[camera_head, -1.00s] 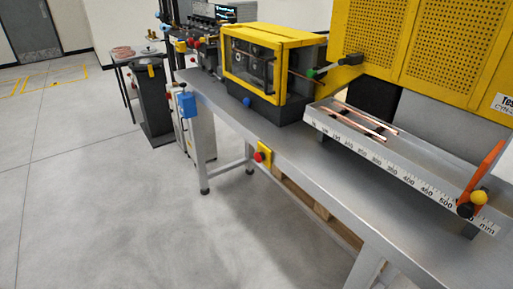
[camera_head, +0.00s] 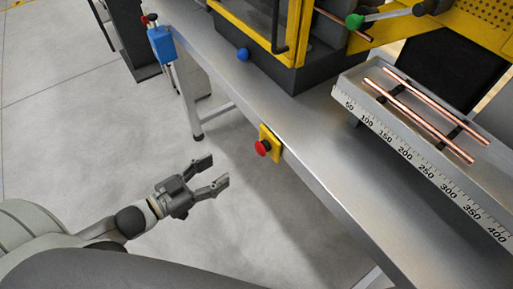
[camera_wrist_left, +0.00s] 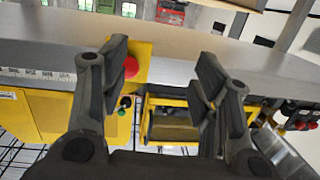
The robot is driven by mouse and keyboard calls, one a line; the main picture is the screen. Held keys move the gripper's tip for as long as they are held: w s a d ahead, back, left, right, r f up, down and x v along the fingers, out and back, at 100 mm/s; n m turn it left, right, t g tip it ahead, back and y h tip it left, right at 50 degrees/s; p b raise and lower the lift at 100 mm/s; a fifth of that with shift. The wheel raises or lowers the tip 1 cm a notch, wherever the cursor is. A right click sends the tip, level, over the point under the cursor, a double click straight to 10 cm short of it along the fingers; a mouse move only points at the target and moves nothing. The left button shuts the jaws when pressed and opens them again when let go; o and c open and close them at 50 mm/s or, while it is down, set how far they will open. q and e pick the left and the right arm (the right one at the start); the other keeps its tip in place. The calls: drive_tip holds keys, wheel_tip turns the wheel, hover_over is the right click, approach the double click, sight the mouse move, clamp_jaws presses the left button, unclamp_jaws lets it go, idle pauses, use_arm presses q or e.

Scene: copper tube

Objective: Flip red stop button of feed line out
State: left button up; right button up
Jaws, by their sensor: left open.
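The red stop button (camera_head: 262,147) sits on a yellow plate (camera_head: 271,141) on the front edge of the grey metal bench. My left gripper (camera_head: 220,172) is open and empty, in the air in front of the bench, a little left of and below the button in the head view. In the left wrist view the red button (camera_wrist_left: 131,66) shows between the open fingers, close to the finger on the left, with its yellow plate (camera_wrist_left: 143,50) behind. The gripper appears apart from the button. My right gripper is not in view.
A measuring tray (camera_head: 420,166) holding copper tubes (camera_head: 425,110) lies on the bench at right. A yellow-framed machine (camera_head: 262,40) with a blue knob (camera_head: 243,54) stands at the back. A blue box (camera_head: 162,45) hangs at the bench's left end. The floor in front is clear.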

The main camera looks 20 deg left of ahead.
sight(257, 149)
use_arm(q)
drive_tip(key=s+d+r+h, duration=0.2)
drive_tip(key=d+r, duration=0.1)
drive_tip(key=r, duration=0.2)
drive_tip(key=shift+m, duration=0.4)
drive_tip(key=x, duration=0.6)
drive_tip(key=shift+w+a+r+p, duration=0.1)
drive_tip(key=shift+r+p, duration=0.1)
drive_tip(key=shift+p, duration=0.2)
drive_tip(key=x, duration=0.3)
drive_tip(key=shift+p+x, duration=0.3)
drive_tip(key=shift+x, duration=0.55)
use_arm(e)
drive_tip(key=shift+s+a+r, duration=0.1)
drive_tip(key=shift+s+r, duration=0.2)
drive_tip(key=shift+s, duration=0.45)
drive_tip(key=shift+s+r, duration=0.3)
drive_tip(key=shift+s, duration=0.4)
use_arm(q)
drive_tip(key=shift+f, duration=0.15)
drive_tip(key=shift+c, duration=0.5)
